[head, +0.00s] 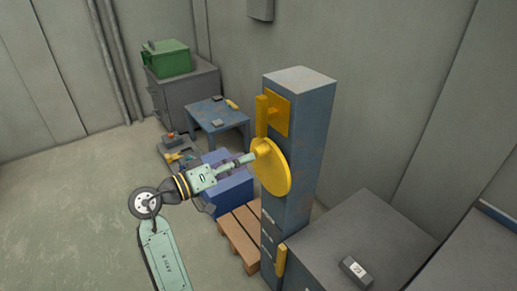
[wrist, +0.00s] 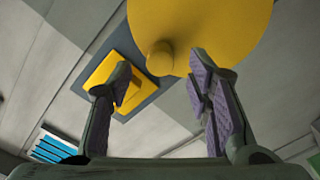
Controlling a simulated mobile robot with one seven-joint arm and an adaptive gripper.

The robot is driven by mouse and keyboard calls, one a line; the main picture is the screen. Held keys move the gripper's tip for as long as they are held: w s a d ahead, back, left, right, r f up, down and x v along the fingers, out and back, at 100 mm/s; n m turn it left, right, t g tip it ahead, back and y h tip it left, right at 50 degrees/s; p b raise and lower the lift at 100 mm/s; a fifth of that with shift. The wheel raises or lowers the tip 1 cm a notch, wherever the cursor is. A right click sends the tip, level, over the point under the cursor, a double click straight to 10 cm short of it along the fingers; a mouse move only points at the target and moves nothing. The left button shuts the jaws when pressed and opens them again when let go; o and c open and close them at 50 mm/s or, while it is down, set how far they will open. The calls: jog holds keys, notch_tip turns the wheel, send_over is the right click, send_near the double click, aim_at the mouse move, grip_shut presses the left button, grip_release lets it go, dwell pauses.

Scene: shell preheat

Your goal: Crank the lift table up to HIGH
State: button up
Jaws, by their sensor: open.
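A yellow crank disc (head: 273,172) with a stubby round knob (head: 262,147) is mounted on the side of a tall blue-grey column (head: 312,130). In the wrist view the disc (wrist: 215,25) fills the top and the knob (wrist: 160,60) shows between the fingertips. My gripper (head: 250,157) is right by the knob, and it also shows in the wrist view (wrist: 160,80). Its fingers are open, with a gap on each side of the knob; I cannot tell how deep it sits. A yellow pointer (head: 281,261) is low on the column, by a grey flat-topped unit (head: 350,225), below small pale marks.
A yellow plate (head: 279,113) with a bar is higher on the column. A wooden pallet (head: 238,240) and a blue box (head: 233,190) lie behind my arm. A small block (head: 355,271) rests on the grey top. A blue table (head: 216,110) stands farther back. The left floor is clear.

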aim_at(256, 155)
jog(key=p+x, duration=0.1)
jog(key=x, duration=0.4)
jog(key=shift+w+d, duration=0.25)
jog(key=shift+d, duration=0.05)
jog(key=shift+c, duration=0.3)
grip_shut()
dwell(0.3)
